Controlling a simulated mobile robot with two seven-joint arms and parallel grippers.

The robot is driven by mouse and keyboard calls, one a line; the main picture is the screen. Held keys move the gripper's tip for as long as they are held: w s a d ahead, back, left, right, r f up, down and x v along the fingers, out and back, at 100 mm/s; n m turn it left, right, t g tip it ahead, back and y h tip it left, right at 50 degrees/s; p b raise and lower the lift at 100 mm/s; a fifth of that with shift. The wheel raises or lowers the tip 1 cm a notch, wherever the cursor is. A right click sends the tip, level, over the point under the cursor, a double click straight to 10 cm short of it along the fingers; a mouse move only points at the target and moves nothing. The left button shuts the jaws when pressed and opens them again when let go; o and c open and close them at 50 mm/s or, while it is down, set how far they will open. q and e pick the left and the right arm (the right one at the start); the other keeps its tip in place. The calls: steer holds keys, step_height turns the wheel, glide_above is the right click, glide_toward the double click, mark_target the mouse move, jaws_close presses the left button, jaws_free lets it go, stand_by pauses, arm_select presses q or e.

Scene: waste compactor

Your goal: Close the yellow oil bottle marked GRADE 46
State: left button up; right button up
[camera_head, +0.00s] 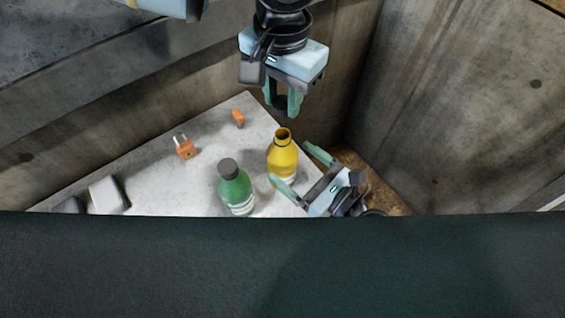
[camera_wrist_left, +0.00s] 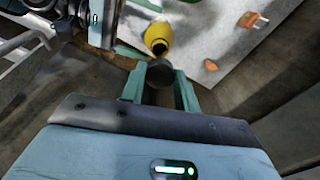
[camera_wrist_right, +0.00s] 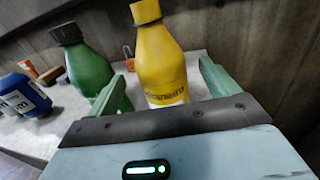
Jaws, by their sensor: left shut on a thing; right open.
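The yellow bottle (camera_head: 283,160) stands upright and uncapped on the pale slab; its open mouth shows in the left wrist view (camera_wrist_left: 158,42). In the right wrist view the yellow bottle (camera_wrist_right: 162,60) has dark lettering, but no grade can be read. My left gripper (camera_head: 283,104) is shut on a dark round cap (camera_wrist_left: 160,74), held above and behind the bottle, apart from its mouth. My right gripper (camera_head: 290,162) is open, its fingers to either side of the bottle near its body; I cannot tell whether they touch it.
A capped green bottle (camera_head: 236,188) stands left of the yellow one. An orange padlock (camera_head: 185,149), a small orange piece (camera_head: 238,118) and a grey block (camera_head: 108,194) lie on the slab. A blue bottle (camera_wrist_right: 24,95) shows at left. Concrete walls (camera_head: 450,90) stand close behind.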

mark_target(282, 155)
steer(key=shift+x, duration=2.2)
steer(key=c, duration=1.4)
arm_select(q)
steer(key=shift+f, duration=2.55)
arm_select(e)
steer(key=shift+c, duration=0.4)
